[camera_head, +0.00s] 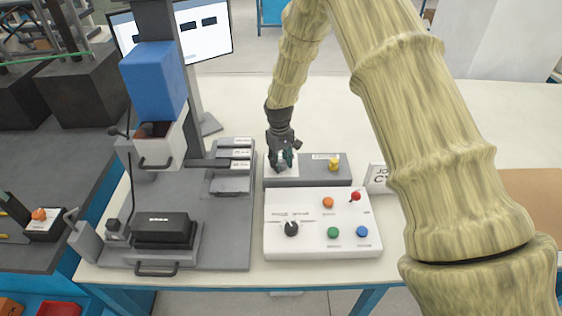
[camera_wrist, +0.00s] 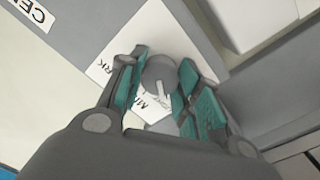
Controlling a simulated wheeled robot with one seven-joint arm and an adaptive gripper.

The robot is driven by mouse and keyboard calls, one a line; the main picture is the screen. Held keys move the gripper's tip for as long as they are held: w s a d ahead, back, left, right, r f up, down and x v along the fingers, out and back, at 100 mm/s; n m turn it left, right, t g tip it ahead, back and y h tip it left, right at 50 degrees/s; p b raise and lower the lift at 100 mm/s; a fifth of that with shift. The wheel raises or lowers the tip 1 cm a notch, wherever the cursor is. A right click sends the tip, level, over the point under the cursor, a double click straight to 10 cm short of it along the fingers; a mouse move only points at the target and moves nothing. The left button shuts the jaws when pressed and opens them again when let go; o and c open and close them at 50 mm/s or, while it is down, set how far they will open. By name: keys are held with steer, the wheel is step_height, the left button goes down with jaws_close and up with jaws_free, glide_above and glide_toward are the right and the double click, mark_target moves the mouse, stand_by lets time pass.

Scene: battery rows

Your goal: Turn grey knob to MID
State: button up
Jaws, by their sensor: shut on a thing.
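The grey knob (camera_wrist: 160,74) sits between the two fingers of my gripper (camera_wrist: 158,88) in the wrist view. It is round, with a pale pointer line on its top. My gripper is shut on it, with teal pads at its sides. The knob stands on a white label plate (camera_wrist: 152,35), where partly hidden letters show, including "MI" near the pointer. In the head view my gripper (camera_head: 283,160) points down over the left end of a grey box (camera_head: 310,180) and hides the knob there.
A yellow knob (camera_head: 334,163) stands on the same box, to the right. In front is a white panel (camera_head: 300,247) with a black knob (camera_head: 291,229), several coloured buttons and a red-tipped lever (camera_head: 355,197). A grey press fixture (camera_head: 210,240) stands left. A white sign (camera_head: 376,178) stands right.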

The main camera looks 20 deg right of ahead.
mark_target(280, 162)
steer(key=shift+r, duration=0.15)
steer(key=m, duration=0.4)
steer(key=shift+w+m+b, duration=0.15)
steer(key=shift+m+b, duration=0.15)
steer(key=shift+b, duration=0.1)
steer(key=shift+d+r+m, duration=0.1)
steer(key=shift+r+m, duration=0.05)
steer(key=shift+m, duration=1.75)
steer(key=shift+w, duration=0.1)
steer(key=o, duration=0.9)
steer(key=shift+o, duration=0.7)
step_height(280, 162, up, 12)
steer(key=shift+a, duration=0.2)
